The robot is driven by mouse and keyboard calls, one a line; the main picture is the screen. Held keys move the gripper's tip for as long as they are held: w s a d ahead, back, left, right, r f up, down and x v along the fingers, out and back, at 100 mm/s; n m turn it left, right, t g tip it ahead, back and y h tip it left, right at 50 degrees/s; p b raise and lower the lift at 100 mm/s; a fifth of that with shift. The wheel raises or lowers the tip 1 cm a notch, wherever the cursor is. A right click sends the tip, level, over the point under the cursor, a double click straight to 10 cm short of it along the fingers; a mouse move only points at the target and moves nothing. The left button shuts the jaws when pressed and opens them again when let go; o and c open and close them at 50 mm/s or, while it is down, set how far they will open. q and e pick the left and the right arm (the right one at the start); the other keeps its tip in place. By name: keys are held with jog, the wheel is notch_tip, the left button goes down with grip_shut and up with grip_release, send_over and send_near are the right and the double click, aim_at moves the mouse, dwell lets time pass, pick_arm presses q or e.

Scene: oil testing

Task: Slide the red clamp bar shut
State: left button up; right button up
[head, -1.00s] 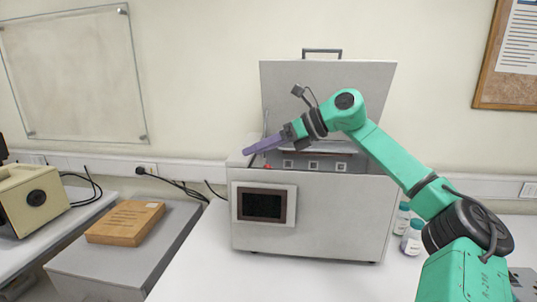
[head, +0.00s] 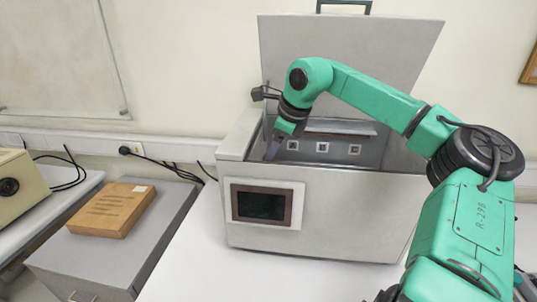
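The grey box-shaped machine (head: 315,215) stands on the white table with its lid (head: 350,65) raised. My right arm reaches over it from the right. My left gripper is not in view.
Inside the opening are several square-marked fittings (head: 322,147). A dark screen (head: 262,204) is on the machine's front. A wooden box (head: 112,210) lies on a grey cabinet (head: 120,255) at the left, with a beige device (head: 20,188) beyond. The white table (head: 190,270) is clear left of the machine.

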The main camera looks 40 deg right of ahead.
jog(key=x, duration=0.3)
jog(key=shift+w+d+f+p, duration=0.15)
jog(key=shift+w+d+p, duration=0.1)
jog(key=shift+p, duration=0.1)
jog(key=shift+f, duration=0.25)
jog(key=shift+s+a, duration=0.15)
jog(key=shift+a, duration=0.1)
jog(key=shift+r, duration=0.1)
jog(key=shift+c, duration=0.5)
jog(key=shift+d, duration=0.1)
grip_shut()
